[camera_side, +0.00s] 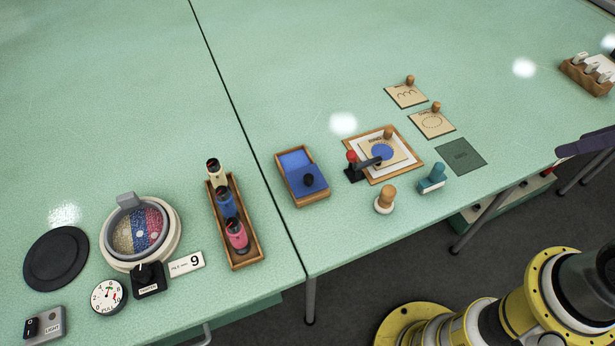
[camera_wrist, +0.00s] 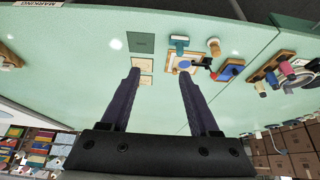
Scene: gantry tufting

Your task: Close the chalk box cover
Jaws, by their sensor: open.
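The chalk box appears to be the small wooden tray-like box (camera_side: 279,172) left of centre in the side view. Its inside is blue. A darker blue cover (camera_side: 316,187) with a dark knob lies over its near part, and the far part is uncovered. The box also shows small, right of centre, in the wrist view (camera_wrist: 230,72). My gripper (camera_wrist: 158,75) is open and empty, its two dark fingers spread above the table. In the side view only part of it shows at the right edge, well away from the box.
Just right of the box stand a red-knobbed lever (camera_side: 352,170) by a framed stencil board (camera_side: 417,160), a wooden stamp (camera_side: 385,200) and a teal stamp (camera_side: 432,180). Left is a rack of bottles (camera_side: 249,254). The table behind the box is clear.

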